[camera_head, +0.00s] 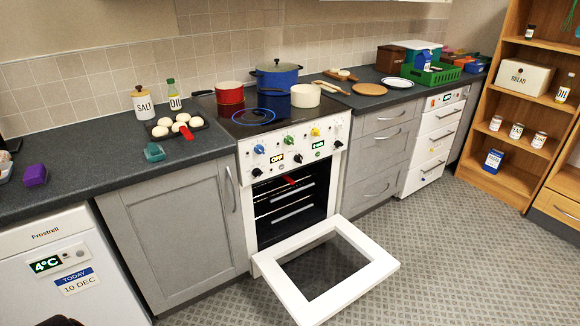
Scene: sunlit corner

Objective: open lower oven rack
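The white oven (335,165) stands in the middle of the counter run, with its door (375,270) folded down flat toward the floor. Inside the dark cavity, an upper rack (284,194) and a lower rack (291,214) show as pale bars. Both appear pushed in, within the cavity. A red handle-like piece (290,181) shows near the top of the cavity. A small dark shape (60,321) at the bottom left edge may be part of my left gripper; it is cut off and far from the oven. My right gripper is not in view.
The lowered door juts into the floor space before the oven; the patterned floor (450,240) to its right is clear. A red pot (229,93), blue pot (276,76) and cream pot (305,96) stand on the hob. A fridge (75,270) stands at the left.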

